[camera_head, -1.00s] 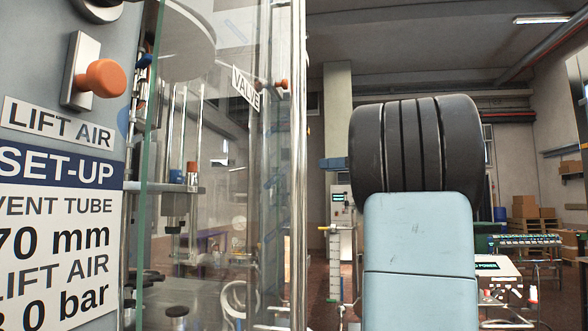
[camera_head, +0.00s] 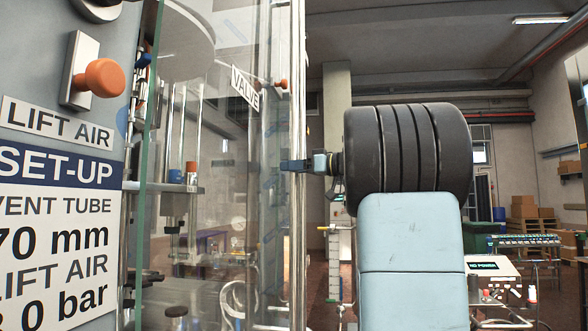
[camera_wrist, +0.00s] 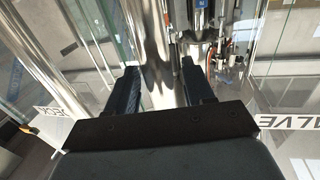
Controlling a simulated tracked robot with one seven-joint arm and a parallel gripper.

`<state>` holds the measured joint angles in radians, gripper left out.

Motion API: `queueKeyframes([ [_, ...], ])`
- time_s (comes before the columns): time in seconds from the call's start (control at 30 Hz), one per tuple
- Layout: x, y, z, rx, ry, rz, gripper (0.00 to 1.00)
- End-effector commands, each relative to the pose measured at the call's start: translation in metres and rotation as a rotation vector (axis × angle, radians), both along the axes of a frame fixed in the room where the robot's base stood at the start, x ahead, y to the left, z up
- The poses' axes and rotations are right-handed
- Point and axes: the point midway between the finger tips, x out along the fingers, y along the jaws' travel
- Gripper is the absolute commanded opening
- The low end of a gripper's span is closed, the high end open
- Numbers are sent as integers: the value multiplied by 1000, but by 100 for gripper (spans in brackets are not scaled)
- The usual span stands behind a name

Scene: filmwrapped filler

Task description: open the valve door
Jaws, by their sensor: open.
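The valve door is a clear glass panel with a white VALVE label (camera_head: 245,87) in the head view. A tall vertical chrome bar (camera_head: 298,230) runs along its right edge. My gripper (camera_head: 290,165) reaches in from the right at this bar, at mid height. In the wrist view my gripper (camera_wrist: 159,78) is open, with one dark finger on each side of a shiny chrome bar (camera_wrist: 155,45). The bar stands between the fingers; touching cannot be told. The VALVE label (camera_wrist: 290,121) shows upside down at the right of the wrist view.
A second chrome bar (camera_wrist: 38,62) stands left of my fingers in the wrist view. A grey panel with an orange knob (camera_head: 104,78) and a set-up sign (camera_head: 60,230) fills the left of the head view. Filler parts (camera_head: 180,188) stand behind the glass.

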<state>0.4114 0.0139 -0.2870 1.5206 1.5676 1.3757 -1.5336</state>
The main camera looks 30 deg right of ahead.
Motion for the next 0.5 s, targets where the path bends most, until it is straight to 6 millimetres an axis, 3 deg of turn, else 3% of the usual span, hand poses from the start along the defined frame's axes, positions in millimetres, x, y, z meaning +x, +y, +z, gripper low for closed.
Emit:
queueKeyframes([
  [0.1, 0, 0, 0, 0, 0, 0, 51],
  [0.5, 0, 0, 0, 0, 0, 0, 13],
])
